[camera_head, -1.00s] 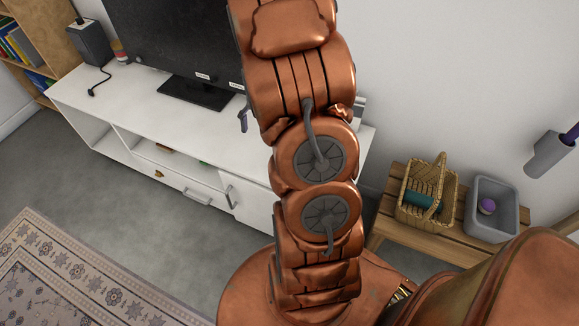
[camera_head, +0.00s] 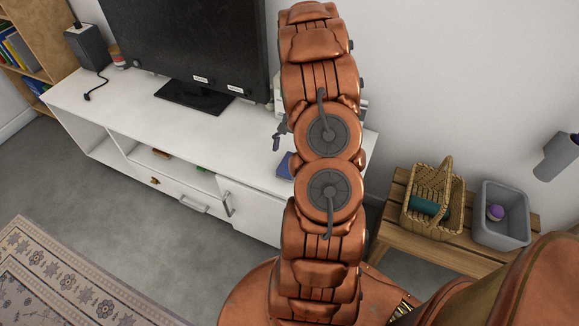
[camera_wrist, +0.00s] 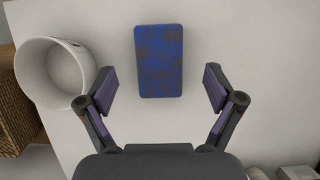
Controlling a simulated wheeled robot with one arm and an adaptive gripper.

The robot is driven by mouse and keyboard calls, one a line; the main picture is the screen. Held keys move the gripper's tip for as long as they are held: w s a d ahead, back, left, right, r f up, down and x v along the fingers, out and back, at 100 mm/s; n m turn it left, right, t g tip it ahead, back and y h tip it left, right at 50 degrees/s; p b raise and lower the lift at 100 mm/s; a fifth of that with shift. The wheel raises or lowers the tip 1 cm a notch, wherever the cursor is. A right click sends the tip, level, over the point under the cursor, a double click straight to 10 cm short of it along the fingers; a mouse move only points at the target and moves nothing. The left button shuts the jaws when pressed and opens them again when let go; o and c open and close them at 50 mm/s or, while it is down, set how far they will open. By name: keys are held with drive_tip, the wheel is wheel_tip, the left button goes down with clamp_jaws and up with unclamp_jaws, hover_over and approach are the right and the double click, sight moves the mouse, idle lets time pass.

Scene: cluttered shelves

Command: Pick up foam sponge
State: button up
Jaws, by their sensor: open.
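The foam sponge (camera_wrist: 159,61) is a blue rectangular block with brownish patches. In the wrist view it lies flat on a white surface, ahead of and between my fingers. My gripper (camera_wrist: 158,90) is open and empty, one finger to each side below the sponge's middle, touching nothing that I can see. In the head view a small part of a blue thing, likely the sponge (camera_head: 285,165), shows on the white cabinet top beside my arm. One gripper finger (camera_head: 279,136) shows there at the arm's left; the rest is hidden behind the arm.
A white mug (camera_wrist: 54,74) stands left of the sponge. A woven brown thing (camera_wrist: 22,105) is beyond the surface's left edge. The white cabinet (camera_head: 130,116) carries a television (camera_head: 185,45) and a speaker (camera_head: 88,44). A wooden bench (camera_head: 400,232) holds a basket (camera_head: 433,205) and a grey bin (camera_head: 500,214).

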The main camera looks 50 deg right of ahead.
drive_tip(key=shift+x, duration=2.65)
drive_tip(key=shift+c, duration=0.4)
drive_tip(key=c, duration=1)
drive_tip(key=shift+c, duration=0.2)
wheel_tip(320, 180, up, 10)
drive_tip(key=shift+r, duration=0.1)
